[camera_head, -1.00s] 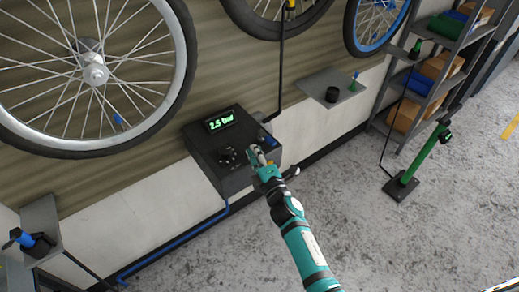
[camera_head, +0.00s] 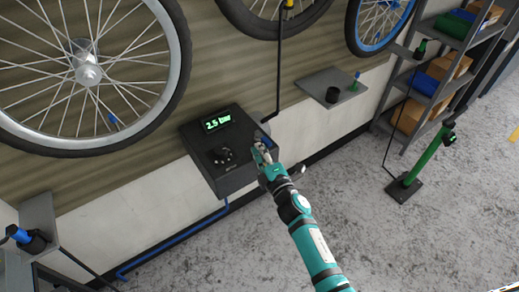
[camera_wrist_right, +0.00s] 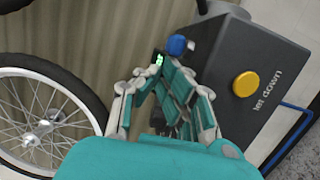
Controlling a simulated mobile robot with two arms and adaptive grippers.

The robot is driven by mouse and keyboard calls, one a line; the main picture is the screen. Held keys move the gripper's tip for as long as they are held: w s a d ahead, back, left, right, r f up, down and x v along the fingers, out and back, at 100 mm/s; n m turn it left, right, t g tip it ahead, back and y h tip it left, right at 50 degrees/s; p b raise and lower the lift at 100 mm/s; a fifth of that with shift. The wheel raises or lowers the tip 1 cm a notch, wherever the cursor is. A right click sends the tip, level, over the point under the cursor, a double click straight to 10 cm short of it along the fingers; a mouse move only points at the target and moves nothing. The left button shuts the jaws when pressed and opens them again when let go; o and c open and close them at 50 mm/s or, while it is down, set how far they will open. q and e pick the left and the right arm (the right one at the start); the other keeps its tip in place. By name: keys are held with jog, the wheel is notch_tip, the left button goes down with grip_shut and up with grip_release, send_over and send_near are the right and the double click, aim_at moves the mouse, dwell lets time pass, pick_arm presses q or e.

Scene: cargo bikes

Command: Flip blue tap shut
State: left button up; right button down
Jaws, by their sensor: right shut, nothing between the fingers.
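The blue tap (camera_wrist_right: 177,45) sits on the side of a dark control box (camera_head: 212,155) on the wall. It shows in the wrist view just beyond my right fingertips. In the head view only a little blue (camera_head: 267,142) shows beside my gripper. My right gripper (camera_head: 261,151) is shut and empty at the box's right side, and its fingers (camera_wrist_right: 161,68) converge close to the tap in the wrist view. I cannot tell whether they touch it. My left gripper is out of view.
A yellow button (camera_wrist_right: 246,84) marked "let down" is on the box near my fingers. The box's display (camera_head: 216,122) reads 2.5 bar. A bicycle wheel (camera_head: 86,70) hangs to the left. A small shelf (camera_head: 331,88) and a green floor pump (camera_head: 424,160) are to the right.

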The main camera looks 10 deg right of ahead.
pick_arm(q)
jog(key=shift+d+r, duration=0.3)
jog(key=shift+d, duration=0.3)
pick_arm(e)
jog(key=shift+d+n+y, duration=0.25)
jog(key=shift+n+y, duration=0.15)
jog(key=shift+y, duration=0.1)
